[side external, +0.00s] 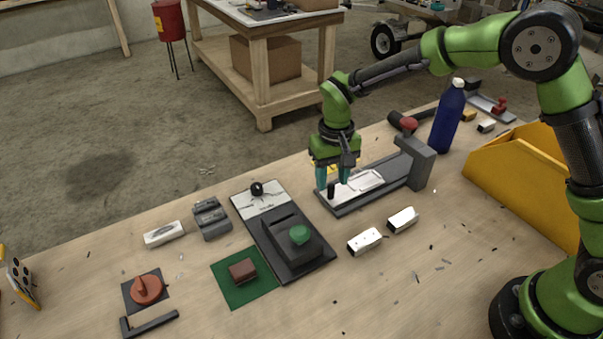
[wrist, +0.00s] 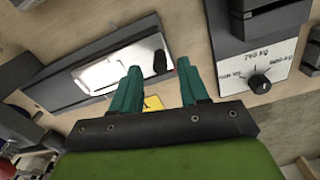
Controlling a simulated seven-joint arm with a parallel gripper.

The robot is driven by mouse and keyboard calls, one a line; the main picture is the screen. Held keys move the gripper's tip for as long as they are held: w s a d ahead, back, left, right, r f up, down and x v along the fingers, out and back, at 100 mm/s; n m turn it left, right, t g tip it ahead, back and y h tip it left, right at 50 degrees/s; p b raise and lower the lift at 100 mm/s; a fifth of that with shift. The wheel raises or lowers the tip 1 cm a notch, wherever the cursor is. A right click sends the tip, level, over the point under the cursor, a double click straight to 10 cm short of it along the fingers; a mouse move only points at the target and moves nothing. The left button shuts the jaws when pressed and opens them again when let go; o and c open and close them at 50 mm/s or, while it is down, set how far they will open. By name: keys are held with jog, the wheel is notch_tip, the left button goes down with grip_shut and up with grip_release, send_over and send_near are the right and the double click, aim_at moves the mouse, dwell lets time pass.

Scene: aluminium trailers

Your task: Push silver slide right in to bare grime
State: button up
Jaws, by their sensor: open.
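The silver slide (side external: 366,181) lies in a long dark grey track (side external: 335,211) on the bench, with a black knob (side external: 331,190) at its near left end. The grey block (side external: 417,165) stands at the track's far right end. In the wrist view, the silver slide (wrist: 112,68) and the black knob (wrist: 159,62) also show. My gripper (side external: 333,183) is open, pointing down over the knob end. The knob shows between its two teal fingertips (wrist: 157,68) in both views; I cannot tell whether they touch it. Part of the slide is hidden by a finger.
A dark panel with a dial (side external: 257,188) and a green knob (side external: 300,234) lies left of the track. Two white blocks (side external: 364,240) (side external: 403,220) lie in front of it. A blue bottle (side external: 448,120) and a yellow bin (side external: 515,180) stand to the right.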

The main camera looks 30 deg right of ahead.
aim_at(331, 185)
jog(key=shift+f, duration=1.6)
grip_shut()
